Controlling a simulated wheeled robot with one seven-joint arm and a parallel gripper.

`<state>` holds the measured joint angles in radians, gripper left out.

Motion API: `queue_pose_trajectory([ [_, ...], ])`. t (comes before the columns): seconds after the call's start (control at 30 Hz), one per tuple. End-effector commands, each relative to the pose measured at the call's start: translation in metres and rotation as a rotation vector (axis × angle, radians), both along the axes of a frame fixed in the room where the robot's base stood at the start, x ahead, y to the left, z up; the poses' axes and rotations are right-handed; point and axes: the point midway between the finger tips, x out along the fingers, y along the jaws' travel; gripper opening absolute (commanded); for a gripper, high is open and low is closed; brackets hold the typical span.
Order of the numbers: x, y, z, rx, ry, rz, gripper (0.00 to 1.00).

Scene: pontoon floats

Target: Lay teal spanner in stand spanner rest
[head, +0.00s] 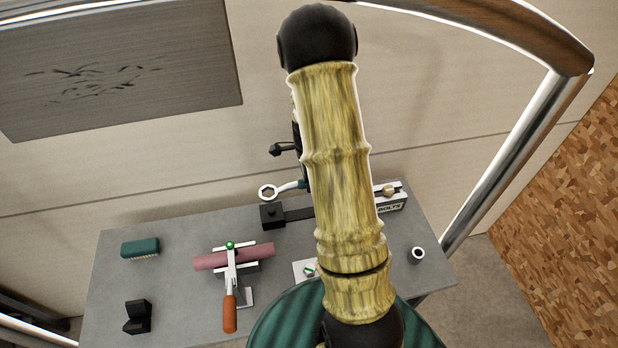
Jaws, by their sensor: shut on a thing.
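The teal spanner (290,187) shows in the head view near the back of the grey table, its silver ring end pointing left. Its right part is hidden behind my arm. My gripper (304,182) is mostly hidden behind my yellow arm and is shut on the spanner's handle. The spanner appears above a black block (271,216) with a dark bar running right from it behind my arm. I cannot tell for sure whether this block and bar are the stand spanner rest, nor how high the spanner is above them.
A box marked BOLTS (390,207) stands right of my arm, with a small ring-shaped cup (417,255) nearer. A clamp (231,270) holds a pink bar (209,261). A green brush (140,247) and black angled block (138,317) lie left. Bare tabletop (185,290) shows between.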

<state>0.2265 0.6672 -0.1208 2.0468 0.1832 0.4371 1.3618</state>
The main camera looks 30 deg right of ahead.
Motion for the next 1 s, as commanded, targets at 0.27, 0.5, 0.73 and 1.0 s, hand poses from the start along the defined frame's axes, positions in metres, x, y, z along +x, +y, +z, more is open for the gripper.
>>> queue_pose_trajectory([
  [0.27, 0.0, 0.0, -0.024, 0.0, 0.001, 0.0, 0.0],
  [0.5, 0.0, 0.0, -0.043, 0.0, 0.001, 0.0, 0.0],
  [0.73, 0.0, -0.001, -0.061, 0.0, 0.0, -0.003, 0.0],
  [1.0, 0.0, -0.001, -0.072, 0.0, 0.0, -0.003, 0.0],
])
